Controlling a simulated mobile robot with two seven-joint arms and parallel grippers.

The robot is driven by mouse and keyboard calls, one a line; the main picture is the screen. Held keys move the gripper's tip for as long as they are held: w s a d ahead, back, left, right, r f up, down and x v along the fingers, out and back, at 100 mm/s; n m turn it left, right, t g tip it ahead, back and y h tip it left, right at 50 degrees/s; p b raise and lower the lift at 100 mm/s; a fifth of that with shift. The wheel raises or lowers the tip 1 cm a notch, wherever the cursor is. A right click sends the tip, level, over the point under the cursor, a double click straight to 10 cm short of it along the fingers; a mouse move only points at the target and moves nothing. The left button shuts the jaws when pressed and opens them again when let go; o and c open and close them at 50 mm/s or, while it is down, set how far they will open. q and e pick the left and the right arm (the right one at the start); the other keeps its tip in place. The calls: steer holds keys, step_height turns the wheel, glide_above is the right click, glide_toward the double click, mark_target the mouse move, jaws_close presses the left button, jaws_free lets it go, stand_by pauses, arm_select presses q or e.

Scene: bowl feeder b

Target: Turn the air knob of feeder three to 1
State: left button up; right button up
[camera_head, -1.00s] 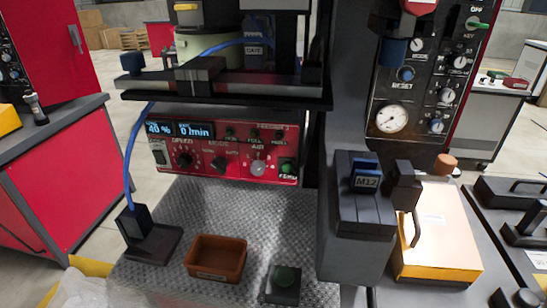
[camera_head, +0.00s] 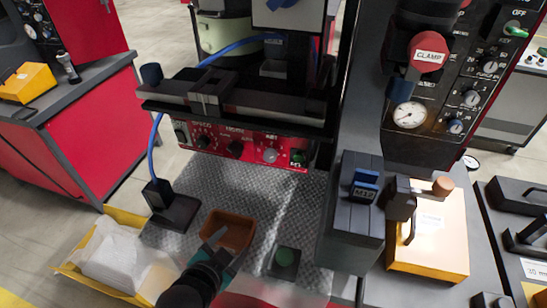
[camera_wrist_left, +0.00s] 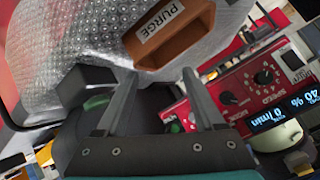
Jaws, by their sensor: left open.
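The feeder's red control panel (camera_head: 250,148) sits under a dark shelf in the head view. Its silver air knob (camera_head: 270,155) is right of two black knobs and left of a green button (camera_head: 297,157). The air knob's setting is too small to read. My left gripper (camera_head: 226,247) is low in the head view, over the brown bin, apart from and below the panel. In the left wrist view its two fingers (camera_wrist_left: 160,76) are spread with nothing between them. That view shows the panel (camera_wrist_left: 240,85) at right; the air knob cannot be made out there. My right gripper is not seen.
The brown bin (camera_head: 232,228), labelled PURGE in the wrist view, stands on the textured mat. A block with a green button (camera_head: 286,258) stands right of it. A dark block with a blue hose (camera_head: 172,205) stands left. The shelf (camera_head: 235,105) overhangs the panel.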

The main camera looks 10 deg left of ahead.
mark_target(270, 158)
arm_select(q)
steer(key=w+d+r+m+t+h, duration=0.2)
steer(key=w+r+m+t, duration=0.1)
steer(key=r+m+t, duration=0.5)
steer(key=shift+n+g, duration=0.6)
steer(key=shift+n, duration=0.1)
steer(key=w, duration=0.5)
steer(key=w+d, duration=0.1)
steer(key=w, duration=0.4)
steer(key=w+d, duration=0.1)
steer(key=w, duration=0.4)
steer(key=shift+r, duration=0.4)
jaws_close()
